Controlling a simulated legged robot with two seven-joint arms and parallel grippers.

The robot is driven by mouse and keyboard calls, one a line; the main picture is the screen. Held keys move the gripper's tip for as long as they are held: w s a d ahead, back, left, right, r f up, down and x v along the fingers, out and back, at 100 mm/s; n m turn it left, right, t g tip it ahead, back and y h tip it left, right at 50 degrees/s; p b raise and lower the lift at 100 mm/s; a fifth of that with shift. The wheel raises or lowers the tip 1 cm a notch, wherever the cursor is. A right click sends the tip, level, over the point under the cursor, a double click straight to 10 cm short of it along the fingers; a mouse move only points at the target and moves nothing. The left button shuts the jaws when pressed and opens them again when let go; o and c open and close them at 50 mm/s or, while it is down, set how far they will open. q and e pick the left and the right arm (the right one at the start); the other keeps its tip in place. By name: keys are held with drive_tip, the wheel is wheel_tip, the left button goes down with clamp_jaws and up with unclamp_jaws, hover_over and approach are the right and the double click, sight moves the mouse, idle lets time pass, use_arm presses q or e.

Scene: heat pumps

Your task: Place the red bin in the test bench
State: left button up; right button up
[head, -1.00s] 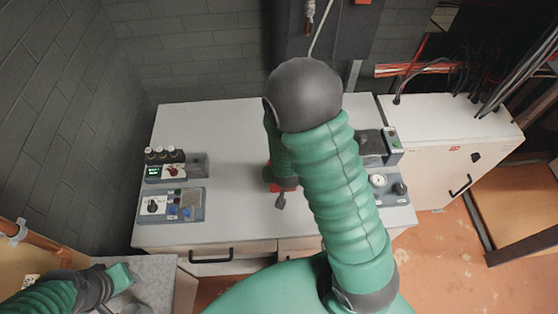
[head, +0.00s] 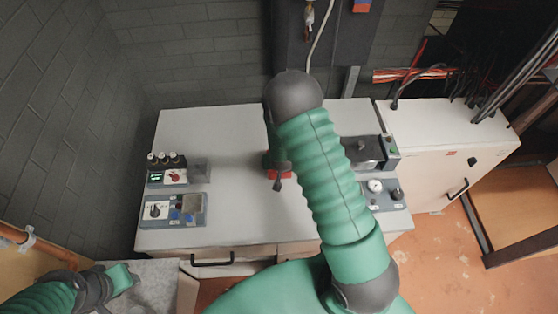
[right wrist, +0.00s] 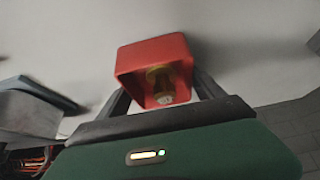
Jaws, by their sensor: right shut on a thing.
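The red bin (right wrist: 150,57) is between the two fingers of my right gripper (right wrist: 160,85), which is shut on it. A yellowish piece with a pale end (right wrist: 162,84) shows inside the bin. In the head view the bin (head: 280,174) is mostly hidden by my right arm and gripper (head: 279,180), over the middle of the white test bench top (head: 235,140). I cannot tell whether the bin touches the bench. My left gripper (head: 122,277) is low at the left, away from the bench top; its jaw opening is unclear.
Grey control boxes with knobs stand on the bench at left (head: 173,210) and right (head: 383,194). A white cabinet (head: 440,150) with cables stands to the right. A brick wall (head: 190,70) is behind. The bench top between the boxes is largely clear.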

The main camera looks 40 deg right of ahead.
drive_tip(key=o, duration=1.5)
drive_tip(key=shift+d, duration=0.1)
drive_tip(key=shift+o, duration=1)
drive_tip(key=shift+r, duration=0.15)
